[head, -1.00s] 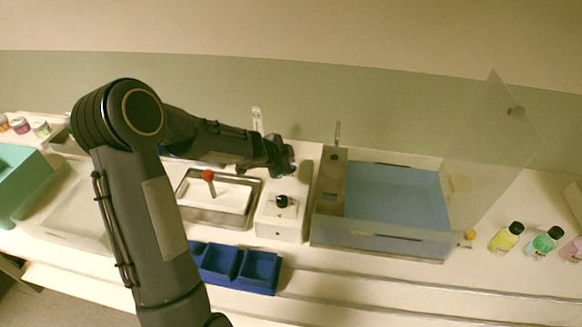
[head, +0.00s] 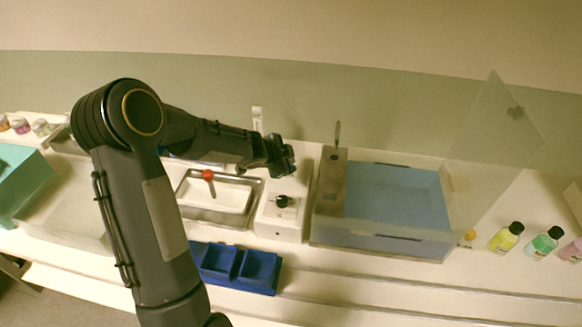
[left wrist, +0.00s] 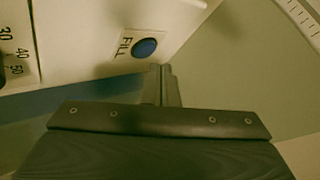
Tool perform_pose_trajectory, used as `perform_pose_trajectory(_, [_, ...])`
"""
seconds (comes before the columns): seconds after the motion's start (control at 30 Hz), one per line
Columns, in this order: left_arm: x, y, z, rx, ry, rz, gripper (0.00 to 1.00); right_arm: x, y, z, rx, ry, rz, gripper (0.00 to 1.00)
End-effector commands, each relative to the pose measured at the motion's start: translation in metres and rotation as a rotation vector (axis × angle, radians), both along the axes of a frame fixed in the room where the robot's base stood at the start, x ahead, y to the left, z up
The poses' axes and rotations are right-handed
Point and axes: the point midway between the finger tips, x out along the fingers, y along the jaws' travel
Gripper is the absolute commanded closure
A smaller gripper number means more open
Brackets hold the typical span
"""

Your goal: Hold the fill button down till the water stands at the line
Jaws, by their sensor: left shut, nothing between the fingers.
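The fill button (left wrist: 145,48) is a round blue button beside the printed word FILL on a white panel (left wrist: 90,35) in the left wrist view. My left gripper (left wrist: 162,72) is shut and empty, its tips just below the button in that picture. The button's face is uncovered; I cannot tell whether the tips touch its edge. In the head view my left gripper (head: 287,158) is above the white unit with a black knob (head: 282,202). A clear-walled tank (head: 380,242) shows blue inside (head: 397,195); I cannot make out a water line. My right gripper is out of view.
A clear raised panel (head: 500,140) stands over the tank's right side. Several capped bottles (head: 506,237) stand at the right. A metal tray with a red-topped handle (head: 208,175) and a blue divided bin (head: 258,272) lie left of the tank.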

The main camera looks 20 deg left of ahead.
Motion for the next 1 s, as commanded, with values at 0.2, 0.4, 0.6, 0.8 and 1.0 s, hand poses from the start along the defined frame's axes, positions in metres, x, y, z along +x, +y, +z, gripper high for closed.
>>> perform_pose_trajectory(0.2, [0.000, 0.000, -0.008, 0.001, 0.000, -0.001, 1.00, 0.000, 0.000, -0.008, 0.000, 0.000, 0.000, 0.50])
perform_pose_trajectory(0.4, [0.000, 0.000, -0.008, 0.000, 0.000, 0.000, 1.00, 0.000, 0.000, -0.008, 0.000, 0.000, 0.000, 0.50])
perform_pose_trajectory(0.6, [0.000, 0.000, -0.008, 0.000, 0.000, 0.000, 1.00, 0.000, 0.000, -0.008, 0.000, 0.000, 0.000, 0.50])
perform_pose_trajectory(0.8, [0.000, 0.000, -0.011, 0.000, 0.000, 0.000, 1.00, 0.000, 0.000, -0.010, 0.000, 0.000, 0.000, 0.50])
perform_pose_trajectory(1.0, [0.000, 0.000, -0.013, 0.000, 0.000, 0.000, 1.00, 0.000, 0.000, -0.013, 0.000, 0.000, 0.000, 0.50])
